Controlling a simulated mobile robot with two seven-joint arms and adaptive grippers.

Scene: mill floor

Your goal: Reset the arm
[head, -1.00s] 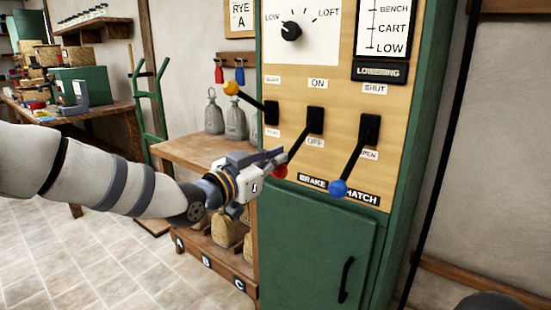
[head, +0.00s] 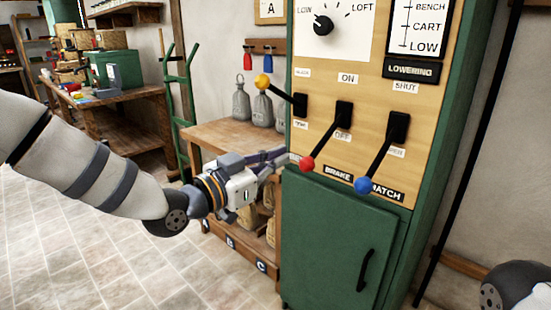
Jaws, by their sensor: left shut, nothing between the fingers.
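My left arm comes in from the left, and its gripper (head: 292,157) is shut and empty in front of the control panel (head: 400,72). Its fingertips are just left of the red ball (head: 306,163) of the middle lever; I cannot tell whether they touch it. The red lever points down toward OFF. The blue-balled lever (head: 362,185) on the right also points down, toward OPEN. The yellow-balled lever (head: 263,81) on the left sticks out to the upper left. My right gripper is out of view; part of my right arm (head: 512,288) shows at the lower right.
A green cabinet (head: 338,235) stands below the panel. A wooden bench (head: 215,137) with grey weights (head: 262,108) is behind my gripper. A green hand truck (head: 183,100) and a cluttered workbench (head: 120,118) stand at the back left. The tiled floor (head: 90,245) is clear.

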